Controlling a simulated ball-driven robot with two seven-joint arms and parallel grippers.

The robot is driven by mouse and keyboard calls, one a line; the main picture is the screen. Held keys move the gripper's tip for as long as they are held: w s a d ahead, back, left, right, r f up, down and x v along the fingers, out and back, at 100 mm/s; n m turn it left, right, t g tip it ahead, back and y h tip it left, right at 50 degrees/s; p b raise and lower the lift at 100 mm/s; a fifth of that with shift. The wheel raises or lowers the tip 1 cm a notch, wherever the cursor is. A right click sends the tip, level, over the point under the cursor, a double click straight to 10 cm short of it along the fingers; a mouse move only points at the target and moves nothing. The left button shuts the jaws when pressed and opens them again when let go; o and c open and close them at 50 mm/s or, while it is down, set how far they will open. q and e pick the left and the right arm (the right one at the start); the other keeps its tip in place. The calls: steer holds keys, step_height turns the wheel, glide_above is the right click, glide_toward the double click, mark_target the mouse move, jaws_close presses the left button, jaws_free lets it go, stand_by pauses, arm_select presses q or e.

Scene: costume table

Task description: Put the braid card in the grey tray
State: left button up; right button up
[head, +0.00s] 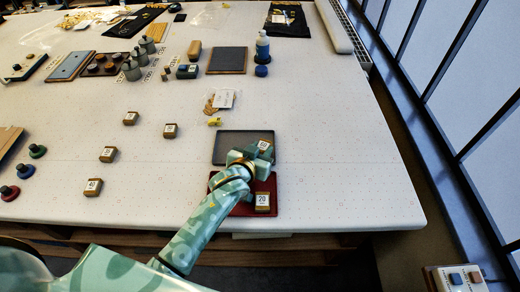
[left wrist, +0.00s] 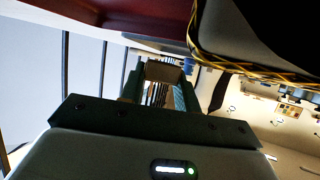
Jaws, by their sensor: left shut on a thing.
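My left gripper (head: 257,155) reaches in from below over the near right part of the table. It is shut on a small brown braid card (head: 265,146) with a white label, at the near right part of the grey tray (head: 228,147). I cannot tell whether the card touches the tray floor. In the left wrist view the brown card (left wrist: 163,71) shows between the fingers (left wrist: 160,88). A similar card labelled 20 (head: 262,202) lies on the dark red tray (head: 240,208), just nearer than the grey one. My arm hides part of both trays. My right gripper is not in view.
Several similar labelled cards (head: 170,130) stand apart on the white table (head: 330,150) to the left. A bag with a white tag (head: 223,98) and a yellow item (head: 215,122) lie beyond the grey tray. The table right of the trays is clear.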

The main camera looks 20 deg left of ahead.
arm_select(q)
steer(key=shift+s+f, duration=0.25)
steer(key=shift+f, duration=0.35)
steer(key=o, duration=1)
steer(key=shift+f, duration=0.15)
steer(key=shift+c, duration=0.2)
steer(key=shift+r, duration=0.65)
steer(key=p+v, duration=0.1)
steer(key=v, duration=0.6)
steer(key=p+v, duration=0.1)
steer(key=v, duration=0.3)
steer(key=shift+s+a+r+p, duration=0.1)
steer(key=shift+s+r+p, duration=0.1)
steer(key=shift+r+p, duration=0.2)
